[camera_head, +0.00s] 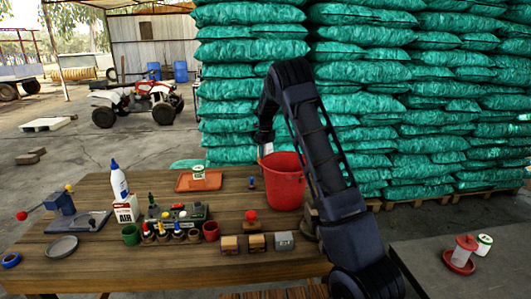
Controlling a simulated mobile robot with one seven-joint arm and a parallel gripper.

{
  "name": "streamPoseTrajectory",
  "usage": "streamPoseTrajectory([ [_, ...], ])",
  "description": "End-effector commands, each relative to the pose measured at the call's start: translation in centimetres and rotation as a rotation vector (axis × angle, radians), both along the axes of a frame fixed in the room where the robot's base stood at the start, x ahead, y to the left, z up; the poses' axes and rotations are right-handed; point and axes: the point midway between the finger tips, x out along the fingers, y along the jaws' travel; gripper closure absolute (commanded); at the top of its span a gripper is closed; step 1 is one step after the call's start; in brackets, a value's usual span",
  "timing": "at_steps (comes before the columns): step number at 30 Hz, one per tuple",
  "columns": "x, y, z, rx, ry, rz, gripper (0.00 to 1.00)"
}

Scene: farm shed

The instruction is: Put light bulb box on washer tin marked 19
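My arm reaches over the wooden table and bends down at the far side. My gripper (266,148) points down just above the red bucket's rim; a pale patch shows at its tip, but its fingers are too small to make out. A round tin with a white and green label (199,172) stands on the orange tray (185,184) at the table's back. A similar tin (484,244) stands on the grey table at right. No number is readable. I cannot identify the light bulb box for sure; a white and red box (126,209) reads "AIR".
The red bucket (284,185) stands beside my arm. Small blocks (257,243), coloured pots (131,235), a white bottle (119,180), a green-grey device (180,215) and a grey dish (62,247) crowd the wooden table (190,264). A red feeder (461,256) is at right.

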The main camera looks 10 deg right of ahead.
Motion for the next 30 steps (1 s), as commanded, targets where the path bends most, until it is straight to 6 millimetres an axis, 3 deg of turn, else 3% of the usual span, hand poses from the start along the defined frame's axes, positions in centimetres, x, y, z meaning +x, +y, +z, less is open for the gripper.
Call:
streamPoseTrajectory([
  [4,0.0,0.0,-0.3,-0.001,0.001,0.000,0.66],
  [5,0.0,0.0,-0.3,-0.001,0.001,0.000,0.42],
  [8,0.0,0.0,-0.2,0.000,0.000,0.000,0.22],
  [20,0.0,0.0,0.4,0.000,-0.001,0.000,0.22],
  [30,0.0,0.0,6.2,0.001,-0.004,0.000,0.22],
])
